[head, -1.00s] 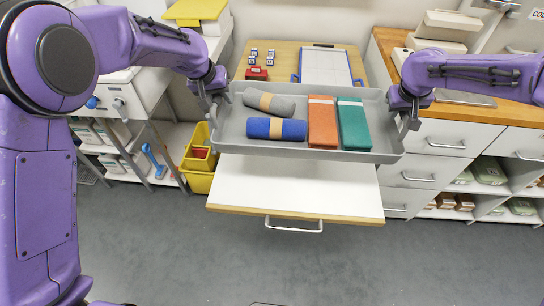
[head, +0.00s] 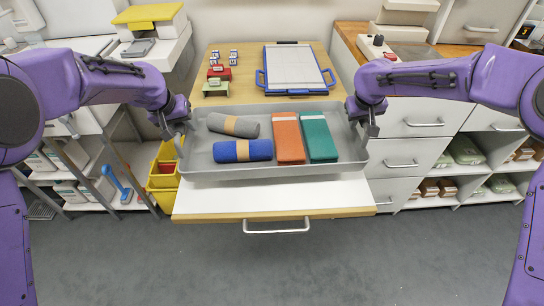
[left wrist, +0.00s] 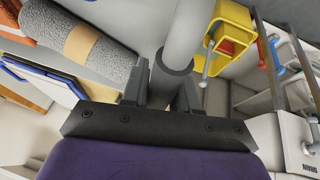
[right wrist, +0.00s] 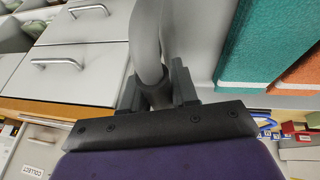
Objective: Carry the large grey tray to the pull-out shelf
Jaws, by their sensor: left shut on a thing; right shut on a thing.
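The large grey tray (head: 277,176) is level and carries a grey roll (head: 233,125), a blue roll (head: 243,150), an orange folded item (head: 288,137) and a green one (head: 319,137). My left gripper (head: 183,132) is shut on the tray's left handle, a grey bar also seen in the left wrist view (left wrist: 183,40). My right gripper (head: 370,122) is shut on the right handle, seen in the right wrist view (right wrist: 150,45). The white pull-out shelf (head: 275,197) is out below the tray, its rear part hidden. I cannot tell whether the tray touches it.
A wooden worktop (head: 228,62) behind the tray holds a blue-framed board (head: 295,70), a red box (head: 219,72), a green box (head: 215,87) and several small items. Yellow bins (head: 164,172) stand at left. Drawers (head: 408,150) stand at right. The floor in front is clear.

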